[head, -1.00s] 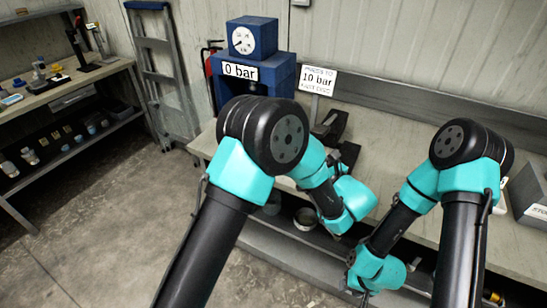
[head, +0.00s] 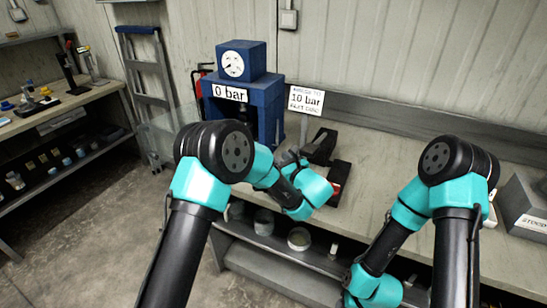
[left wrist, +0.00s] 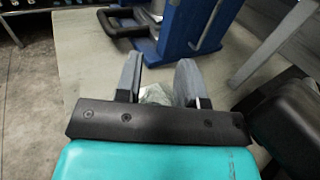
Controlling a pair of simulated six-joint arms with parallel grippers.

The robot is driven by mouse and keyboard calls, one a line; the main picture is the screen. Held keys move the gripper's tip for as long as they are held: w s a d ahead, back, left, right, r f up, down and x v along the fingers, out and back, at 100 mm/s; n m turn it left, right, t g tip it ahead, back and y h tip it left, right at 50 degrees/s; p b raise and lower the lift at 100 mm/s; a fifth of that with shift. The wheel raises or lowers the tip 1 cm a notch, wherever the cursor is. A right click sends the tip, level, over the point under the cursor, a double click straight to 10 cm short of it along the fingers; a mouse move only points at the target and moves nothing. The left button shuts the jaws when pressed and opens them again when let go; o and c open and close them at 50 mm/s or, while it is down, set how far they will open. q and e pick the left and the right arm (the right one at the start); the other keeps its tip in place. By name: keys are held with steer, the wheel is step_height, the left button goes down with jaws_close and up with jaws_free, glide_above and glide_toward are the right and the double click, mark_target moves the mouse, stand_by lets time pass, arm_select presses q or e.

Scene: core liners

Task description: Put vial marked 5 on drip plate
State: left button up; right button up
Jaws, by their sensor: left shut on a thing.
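My left gripper (head: 289,158) is over the bench near the foot of the blue press, mostly hidden by my own wrist in the head view. In the left wrist view its two fingers (left wrist: 158,82) are shut on a pale, glassy thing (left wrist: 155,96), which may be a vial. I cannot read a mark on it. I cannot make out the vial marked 5 or the drip plate for certain in either view. My right arm reaches down at the lower right, and its gripper is not in view.
A blue press (head: 247,108) with a "0 bar" label stands on the bench (head: 385,165). A "10 bar" sign (head: 306,101) and black blocks (head: 321,146) are beside it. Jars (head: 299,238) stand on the lower shelf. A grey box (head: 525,205) is at far right.

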arm_select(q)
steer(key=shift+w+a, duration=0.3)
steer(key=shift+w, duration=0.15)
steer(key=shift+w+a, duration=0.15)
steer(key=x, duration=0.3)
steer(key=shift+w+a, duration=0.2)
steer(key=shift+w, duration=0.05)
steer(key=shift+d+f, duration=0.1)
steer(key=shift+f, duration=0.65)
steer(key=shift+f, duration=0.1)
steer(key=o, duration=1)
